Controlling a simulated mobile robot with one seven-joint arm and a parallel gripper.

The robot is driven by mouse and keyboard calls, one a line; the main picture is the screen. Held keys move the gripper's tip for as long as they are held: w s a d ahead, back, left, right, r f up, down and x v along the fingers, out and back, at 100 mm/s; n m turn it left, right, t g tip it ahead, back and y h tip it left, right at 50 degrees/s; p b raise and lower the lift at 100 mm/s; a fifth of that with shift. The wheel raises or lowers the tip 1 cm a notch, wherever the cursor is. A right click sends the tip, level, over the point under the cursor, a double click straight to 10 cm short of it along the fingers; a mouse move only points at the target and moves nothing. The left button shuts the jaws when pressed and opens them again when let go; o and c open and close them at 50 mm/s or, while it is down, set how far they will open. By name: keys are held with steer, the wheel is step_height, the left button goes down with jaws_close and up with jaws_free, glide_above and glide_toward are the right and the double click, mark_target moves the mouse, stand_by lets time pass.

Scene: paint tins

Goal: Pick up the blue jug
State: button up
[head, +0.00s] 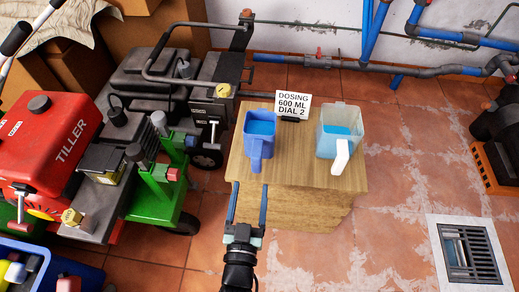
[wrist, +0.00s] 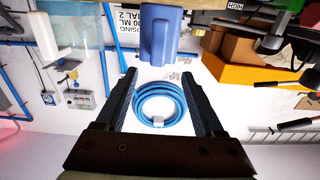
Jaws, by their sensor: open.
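The blue jug (head: 258,133) stands upright on a small wooden table, with blue liquid inside. Its handle (head: 256,160) faces my gripper. My gripper (head: 249,186) is open and empty at the near edge of the table, just short of the handle. In the wrist view, which looks upside down, the blue jug (wrist: 160,36) is at top centre, beyond the spread fingertips (wrist: 161,73). The fingers do not surround it there.
A clear jug (head: 338,117) with blue liquid and a white handle stands right of the blue jug. A dosing sign (head: 293,104) stands behind both on the table (head: 290,172). A red tiller (head: 42,128) and other machinery crowd the left.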

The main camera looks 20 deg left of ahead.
mark_target(256, 160)
steer(key=b+x, duration=0.1)
steer(key=x, duration=0.5)
steer(key=shift+w, duration=0.15)
steer(key=shift+r+b+x, duration=0.1)
steer(key=shift+b+x, duration=0.6)
steer(key=shift+x, duration=0.65)
steer(key=shift+r+b+x, duration=0.15)
steer(key=shift+b+x, duration=0.5)
steer(key=shift+x, duration=0.7)
jaws_close()
steer(key=shift+r, duration=0.25)
